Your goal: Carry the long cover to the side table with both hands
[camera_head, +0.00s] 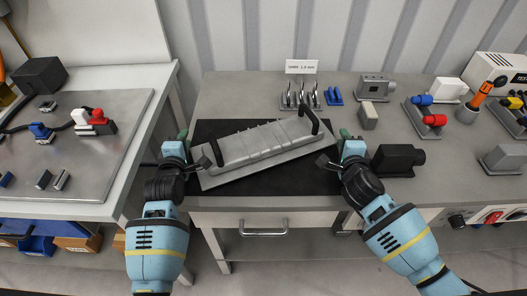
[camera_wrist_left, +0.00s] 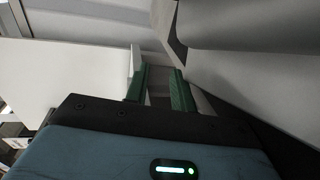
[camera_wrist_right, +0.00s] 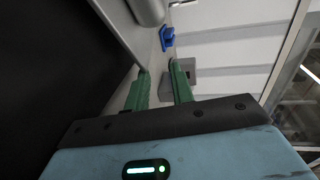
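The long cover (camera_head: 262,146) is a grey ribbed piece with a black upright handle (camera_head: 216,153) near its left end and another (camera_head: 309,119) at its right end. It lies slanted on a black mat (camera_head: 215,130) on the workbench, right end farther back. My left gripper (camera_head: 181,138) is at the mat's left edge, left of the cover and apart from its handle. My right gripper (camera_head: 347,136) is at the mat's right edge, right of the cover and apart from it. In the wrist views, the green fingers of the left (camera_wrist_left: 159,90) and right (camera_wrist_right: 162,85) grippers are spread and empty.
A black device (camera_head: 397,160) sits just right of my right gripper. A tool rack (camera_head: 299,97) stands behind the cover.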

